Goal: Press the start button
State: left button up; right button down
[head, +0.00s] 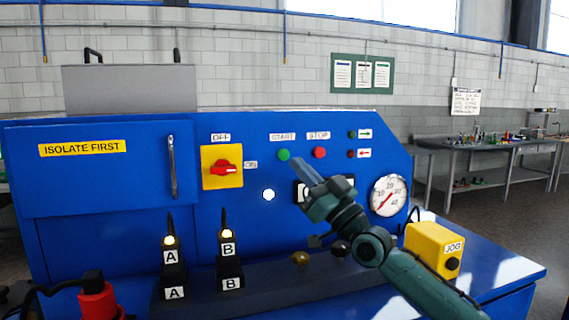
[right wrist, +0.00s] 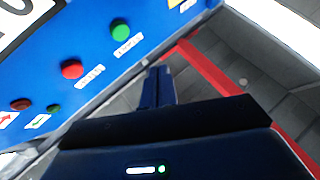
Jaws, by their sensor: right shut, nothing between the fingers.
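The green START button (head: 284,155) is on the blue machine panel, under its START label and left of the red STOP button (head: 320,152). My right gripper (head: 301,168) is shut and empty, its tips just below and right of the green button in the head view. In the right wrist view the green button (right wrist: 120,30) and the red button (right wrist: 72,69) lie up and left of the shut fingers (right wrist: 158,84). A gap shows between the fingers and the green button there. My left gripper is not in view.
A red rotary switch (head: 226,168) on a yellow plate sits left of the buttons, its handle lying sideways. A white lamp (head: 269,195) glows below. A pressure gauge (head: 389,195) and a yellow JOG box (head: 435,248) are at right. Lit posts A (head: 170,256) and B (head: 228,250) stand in front.

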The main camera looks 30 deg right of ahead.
aim_at(284, 155)
pick_arm(q)
jog(key=b, duration=0.2)
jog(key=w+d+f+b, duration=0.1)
jog(key=b, duration=0.1)
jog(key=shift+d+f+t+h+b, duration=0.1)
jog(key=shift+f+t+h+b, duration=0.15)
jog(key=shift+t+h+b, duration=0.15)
pick_arm(e)
jog(key=w, duration=0.2)
jog(key=w+d, duration=0.1)
jog(key=w, duration=0.2)
jog(key=shift+w+d, duration=0.15)
jog(key=shift+w, duration=0.15)
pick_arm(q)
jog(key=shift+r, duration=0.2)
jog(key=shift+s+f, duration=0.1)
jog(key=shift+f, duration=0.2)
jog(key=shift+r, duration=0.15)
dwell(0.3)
pick_arm(e)
jog(key=shift+w, duration=0.1)
jog(key=shift+w+d, duration=0.1)
jog(key=shift+w, duration=0.25)
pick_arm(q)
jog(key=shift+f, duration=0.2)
